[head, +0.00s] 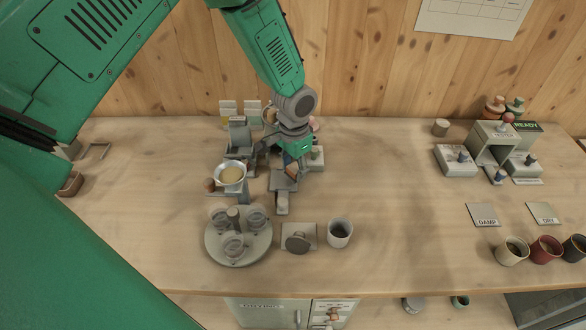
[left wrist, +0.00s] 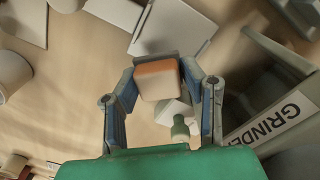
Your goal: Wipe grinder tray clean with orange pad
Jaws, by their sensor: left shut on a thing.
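My left gripper (head: 291,160) is over the back middle of the table, beside the grinder. In the left wrist view its blue-grey fingers (left wrist: 164,82) are shut on the orange pad (left wrist: 158,80), a small block with an orange strip and a pale face. In the head view the pad (head: 292,172) shows only as a small brownish patch, partly hidden by the gripper. The flat grey grinder tray (head: 283,181) lies just below it; a pale tray-like plate (left wrist: 178,25) shows ahead of the fingers. I cannot tell whether pad and tray touch. My right gripper is not in view.
The grinder's labelled side (left wrist: 270,118) stands close at the right of the fingers. A metal bowl of meal (head: 231,174), a round carousel with jars (head: 238,240) and a grey cup (head: 340,233) stand nearby. The table's middle right is clear.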

